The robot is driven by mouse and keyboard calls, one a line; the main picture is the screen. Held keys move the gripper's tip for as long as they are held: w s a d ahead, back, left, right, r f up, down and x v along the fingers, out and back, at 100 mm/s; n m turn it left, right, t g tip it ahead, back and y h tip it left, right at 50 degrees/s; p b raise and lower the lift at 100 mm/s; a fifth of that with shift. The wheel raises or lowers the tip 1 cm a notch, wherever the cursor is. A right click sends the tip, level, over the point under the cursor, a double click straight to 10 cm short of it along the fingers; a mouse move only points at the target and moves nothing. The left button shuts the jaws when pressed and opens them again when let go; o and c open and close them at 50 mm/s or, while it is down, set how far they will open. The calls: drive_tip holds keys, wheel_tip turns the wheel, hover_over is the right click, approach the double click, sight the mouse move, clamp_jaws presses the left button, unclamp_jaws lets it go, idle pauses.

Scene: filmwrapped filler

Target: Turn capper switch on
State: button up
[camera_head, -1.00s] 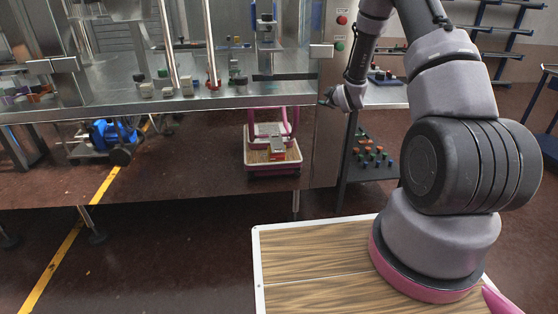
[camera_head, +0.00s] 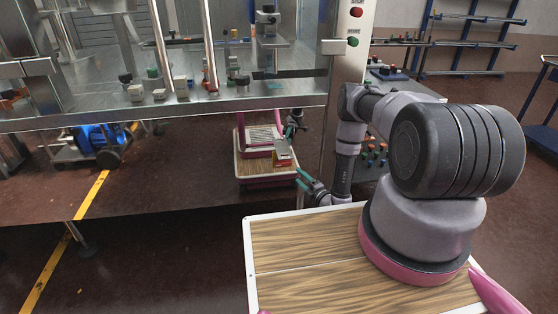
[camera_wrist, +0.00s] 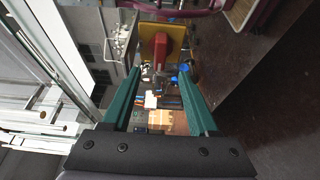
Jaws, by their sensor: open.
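A red rotary switch on a yellow plate (camera_wrist: 156,45) shows at the top middle of the wrist view. In the head view it is a small red and yellow patch (camera_head: 282,154) on the shiny panel under the counter. My gripper (camera_head: 299,177) is below and right of it, in front of the panel. In the wrist view, the teal fingers of my gripper (camera_wrist: 159,74) are apart with nothing between them, and the switch lies just beyond their tips. I see no contact with the switch. The knob's exact angle is hard to read.
The post at right carries a red button (camera_head: 356,12) and a green button (camera_head: 352,42). The panel mirrors my base and gripper. A blue machine (camera_head: 103,138) shows at left.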

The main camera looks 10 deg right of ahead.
sight(285, 165)
drive_tip(key=x, duration=1.1)
drive_tip(key=shift+a, duration=0.15)
clamp_jaws()
